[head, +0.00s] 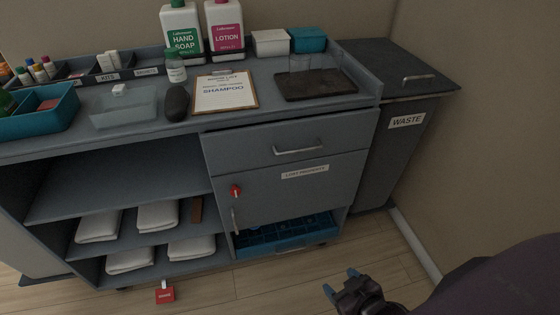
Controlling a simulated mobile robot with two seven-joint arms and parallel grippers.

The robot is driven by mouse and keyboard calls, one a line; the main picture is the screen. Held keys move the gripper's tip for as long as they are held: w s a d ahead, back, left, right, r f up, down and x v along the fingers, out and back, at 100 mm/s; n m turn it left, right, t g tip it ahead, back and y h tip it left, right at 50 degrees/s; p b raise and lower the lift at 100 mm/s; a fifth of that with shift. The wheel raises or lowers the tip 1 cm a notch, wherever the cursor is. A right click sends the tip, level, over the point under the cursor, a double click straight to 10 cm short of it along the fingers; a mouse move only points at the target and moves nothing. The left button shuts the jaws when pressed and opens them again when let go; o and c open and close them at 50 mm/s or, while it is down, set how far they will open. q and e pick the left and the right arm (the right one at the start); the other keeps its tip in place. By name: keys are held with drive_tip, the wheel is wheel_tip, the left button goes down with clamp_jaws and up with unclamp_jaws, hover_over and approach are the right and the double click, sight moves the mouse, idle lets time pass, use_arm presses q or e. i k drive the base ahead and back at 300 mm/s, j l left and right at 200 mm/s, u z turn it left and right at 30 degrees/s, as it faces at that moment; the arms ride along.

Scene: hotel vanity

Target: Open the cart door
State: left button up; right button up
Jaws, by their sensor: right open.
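The cart (225,140) is grey and stands against the wall. Its door (290,190) is a grey panel labelled "LOST PROPERTY", below the drawer (290,140). A red knob (236,191) sits near the door's upper left. A slim vertical handle (235,220) is below the knob. The door looks flat in the cart front, but I cannot tell whether it is fully closed. My right gripper (340,281) is open and empty, with blue fingertips, over the floor in front of the cart, lower right of the handle and apart from it. My left gripper is not in view.
A blue tray (285,247) shows below the door. Open shelves with folded white towels (157,216) are at the left. A waste bin (395,150) stands at right. Bare floor (260,290) lies before the door.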

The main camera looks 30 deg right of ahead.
sight(294, 197)
drive_tip(key=z, duration=0.9)
